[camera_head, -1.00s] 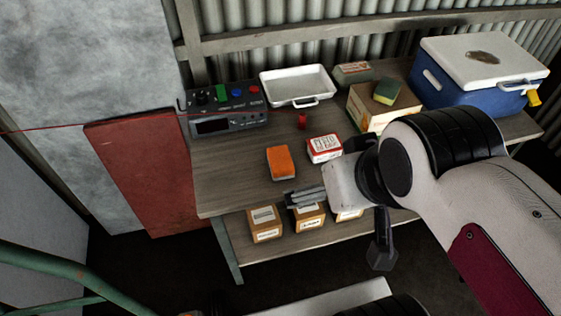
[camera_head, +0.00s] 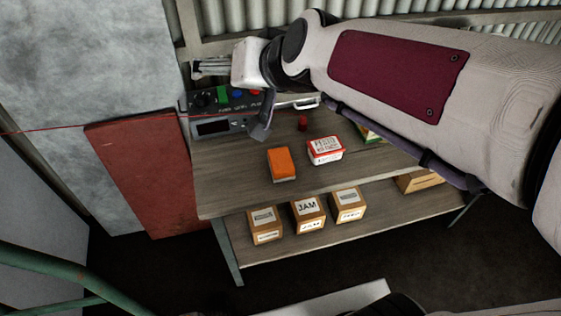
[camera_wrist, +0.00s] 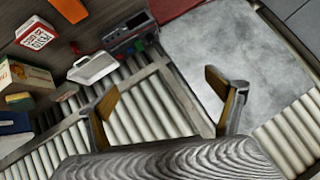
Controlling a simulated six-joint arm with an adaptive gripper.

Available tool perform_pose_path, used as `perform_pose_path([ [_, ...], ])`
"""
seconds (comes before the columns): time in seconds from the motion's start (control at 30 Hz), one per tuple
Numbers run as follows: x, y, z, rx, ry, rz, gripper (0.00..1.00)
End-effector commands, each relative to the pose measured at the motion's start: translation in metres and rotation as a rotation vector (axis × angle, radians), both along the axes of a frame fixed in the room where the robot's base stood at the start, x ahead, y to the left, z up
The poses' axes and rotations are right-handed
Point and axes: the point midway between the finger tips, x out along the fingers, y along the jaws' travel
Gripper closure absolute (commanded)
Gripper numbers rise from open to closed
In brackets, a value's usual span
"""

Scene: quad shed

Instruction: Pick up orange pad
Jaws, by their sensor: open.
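The orange pad (camera_head: 281,164) lies on the wooden table top, left of the red and white box. It also shows at the top edge of the wrist view (camera_wrist: 71,9), partly cut off. My gripper (camera_head: 197,69) is up at the back left, above the control box and well away from the pad. In the wrist view my gripper (camera_wrist: 165,95) has its fingers wide apart with nothing between them.
The control box (camera_head: 222,122) stands at the table's back left. The red and white box (camera_head: 325,150) and a small red object (camera_head: 302,123) are near the pad. Several labelled boxes (camera_head: 307,212) sit on the lower shelf. My arm hides the table's back right.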

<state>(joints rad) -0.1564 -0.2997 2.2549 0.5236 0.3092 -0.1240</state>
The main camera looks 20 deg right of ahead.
Motion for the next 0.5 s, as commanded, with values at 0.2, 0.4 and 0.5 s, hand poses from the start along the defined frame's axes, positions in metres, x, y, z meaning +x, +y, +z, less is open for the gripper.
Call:
perform_pose_path([
  [0.2, 0.055, 0.016, 0.006, 0.077, -0.062, -0.073, 0.08],
  [0.4, 0.102, 0.023, 0.006, 0.133, -0.113, -0.163, 0.08],
  [0.5, 0.123, 0.025, 0.002, 0.153, -0.133, -0.214, 0.08],
])
